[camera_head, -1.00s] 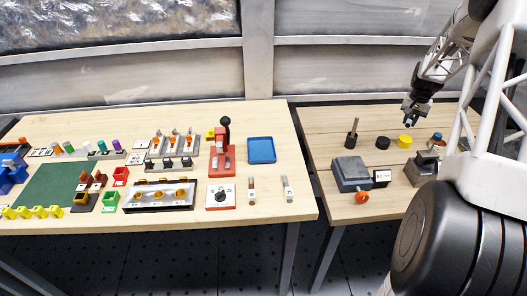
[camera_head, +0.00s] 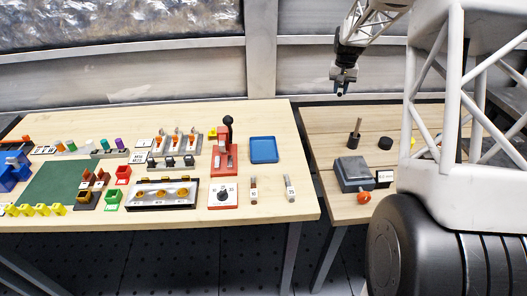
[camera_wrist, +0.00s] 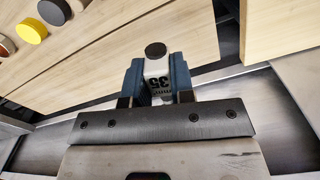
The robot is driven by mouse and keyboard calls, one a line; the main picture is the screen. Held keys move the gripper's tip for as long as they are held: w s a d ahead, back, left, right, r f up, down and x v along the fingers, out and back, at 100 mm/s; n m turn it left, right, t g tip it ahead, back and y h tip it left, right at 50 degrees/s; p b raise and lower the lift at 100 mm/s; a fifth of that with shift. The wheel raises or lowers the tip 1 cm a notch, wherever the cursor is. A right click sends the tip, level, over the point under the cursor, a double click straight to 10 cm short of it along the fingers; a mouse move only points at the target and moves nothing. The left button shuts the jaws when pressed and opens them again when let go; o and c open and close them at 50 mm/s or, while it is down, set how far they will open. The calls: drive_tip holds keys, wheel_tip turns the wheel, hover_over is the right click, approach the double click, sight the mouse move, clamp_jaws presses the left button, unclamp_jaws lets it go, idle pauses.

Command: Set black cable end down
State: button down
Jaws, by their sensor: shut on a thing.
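My gripper (camera_head: 342,90) is above the back edge of the wooden tables, near the gap between them. In the wrist view its two blue fingers (camera_wrist: 157,80) are shut on a pale piece with a round black end (camera_wrist: 156,50) and "35" printed on it. I take this to be the black cable end. It is held in the air, clear of any surface. In the head view the held piece is too small to make out.
A blue tray (camera_head: 263,150) lies on the left table, right of a red hand press (camera_head: 224,158). Two small labelled pieces (camera_head: 253,190) (camera_head: 290,188) lie in front. The right table holds a grey box (camera_head: 353,173), a black disc (camera_head: 385,143) and a yellow disc (camera_wrist: 33,30).

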drive_tip(key=s+a+r+n, duration=0.1)
drive_tip(key=s+a+n, duration=0.15)
drive_tip(key=a, duration=0.75)
drive_tip(key=s+a+r+n, duration=0.1)
drive_tip(key=s+a, duration=0.2)
drive_tip(key=a, duration=0.6)
drive_tip(key=s+a+f+n, duration=0.1)
drive_tip(key=s+f, duration=0.3)
drive_tip(key=s, duration=0.5)
drive_tip(key=s+a+f+n, duration=0.1)
drive_tip(key=s+a+f, duration=0.2)
drive_tip(key=s, duration=0.5)
drive_tip(key=s+a+f+n, duration=0.2)
drive_tip(key=s+a+f, duration=0.1)
drive_tip(key=s, duration=0.6)
drive_tip(key=shift+s+f, duration=0.35)
drive_tip(key=shift+f, duration=0.5)
drive_tip(key=shift+w, duration=0.15)
hover_over(268, 157)
drive_tip(key=shift+f, duration=0.75)
drive_tip(key=shift+f, duration=1.75)
